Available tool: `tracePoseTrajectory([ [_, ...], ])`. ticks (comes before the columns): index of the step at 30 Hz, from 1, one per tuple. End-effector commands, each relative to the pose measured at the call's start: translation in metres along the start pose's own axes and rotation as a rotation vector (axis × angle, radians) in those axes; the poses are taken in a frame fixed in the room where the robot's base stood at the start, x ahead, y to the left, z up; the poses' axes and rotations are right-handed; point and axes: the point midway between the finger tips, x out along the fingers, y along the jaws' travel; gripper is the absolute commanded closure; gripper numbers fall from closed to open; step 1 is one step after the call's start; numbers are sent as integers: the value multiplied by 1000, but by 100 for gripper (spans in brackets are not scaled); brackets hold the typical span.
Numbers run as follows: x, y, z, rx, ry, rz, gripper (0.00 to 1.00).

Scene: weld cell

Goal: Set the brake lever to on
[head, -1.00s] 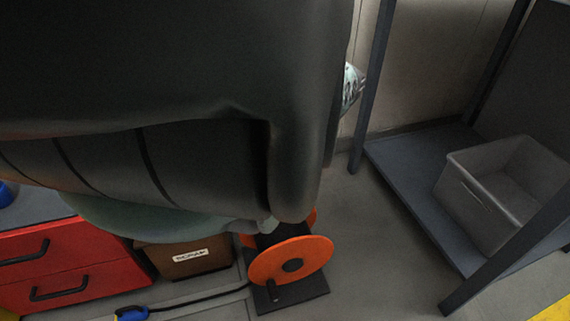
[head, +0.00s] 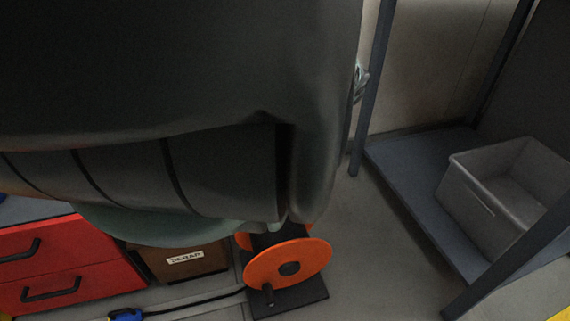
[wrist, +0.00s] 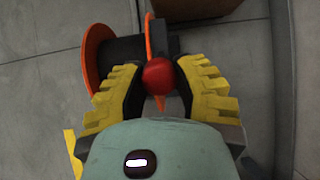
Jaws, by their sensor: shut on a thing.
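In the wrist view, my gripper (wrist: 160,70) has its two yellow, ridged fingers closed on a round red knob (wrist: 158,77). The knob looks like the end of the brake lever; the lever's shaft is hidden beneath it. Behind the knob is the cable reel (wrist: 98,52), with orange flanges and a dark drum. In the head view, the reel (head: 289,263) stands on a dark base plate on the floor. My arm covers much of that view and hides the knob and my gripper there. I cannot read the lever's on or off position.
A red drawer cabinet (head: 62,262) and a brown labelled box (head: 183,263) stand left of the reel. A black cable with a blue end (head: 126,314) lies on the floor. At right, a grey bin (head: 485,200) sits on a low shelf (head: 405,165). Floor between shelf and reel is clear.

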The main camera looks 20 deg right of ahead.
Motion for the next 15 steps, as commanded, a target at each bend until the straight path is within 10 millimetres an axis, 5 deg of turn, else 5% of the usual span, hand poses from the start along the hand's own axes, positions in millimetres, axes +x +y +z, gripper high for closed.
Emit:
tracePoseTrajectory([
  [14,0,0,-3,2,10,-3,100],
  [15,0,0,-3,2,9,-3,67],
])
